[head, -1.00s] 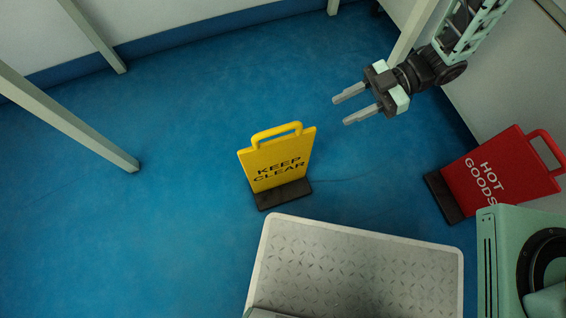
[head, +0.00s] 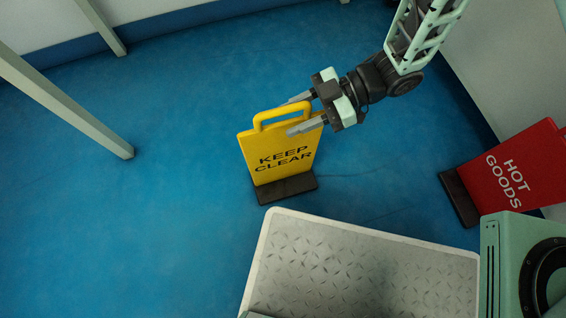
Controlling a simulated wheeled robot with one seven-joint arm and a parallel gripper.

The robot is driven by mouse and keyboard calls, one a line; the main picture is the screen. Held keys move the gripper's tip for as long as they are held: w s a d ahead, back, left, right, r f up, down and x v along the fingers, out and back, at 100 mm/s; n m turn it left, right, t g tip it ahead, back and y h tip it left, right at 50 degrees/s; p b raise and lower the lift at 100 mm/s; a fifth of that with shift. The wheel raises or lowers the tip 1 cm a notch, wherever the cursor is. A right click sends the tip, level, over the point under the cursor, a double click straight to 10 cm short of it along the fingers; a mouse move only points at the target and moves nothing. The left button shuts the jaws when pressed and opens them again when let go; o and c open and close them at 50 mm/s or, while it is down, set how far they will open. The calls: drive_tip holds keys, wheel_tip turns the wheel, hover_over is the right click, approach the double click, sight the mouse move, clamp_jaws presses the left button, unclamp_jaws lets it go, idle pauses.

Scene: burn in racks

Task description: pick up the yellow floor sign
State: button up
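The yellow floor sign (head: 281,155) reads "KEEP CLEAR". It stands upright on a dark base on the blue floor, with a loop handle (head: 283,112) at its top. My gripper (head: 291,116) comes in from the right at the top of the sign. Its two grey fingers are apart, one at the far side of the handle and one at the near side. The fingers overlap the handle's right part in the picture. I cannot tell whether they touch it.
A red "HOT GOODS" sign (head: 516,174) stands at the right by the wall. A grey tread-plate platform (head: 350,265) with a pale rim lies in front of the yellow sign. A pale post (head: 65,102) is at the left.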

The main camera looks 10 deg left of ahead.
drive_tip(key=shift+s+a+f, duration=0.2)
drive_tip(key=shift+s+a, duration=0.1)
drive_tip(key=shift+a, duration=0.2)
clamp_jaws()
idle(1.1)
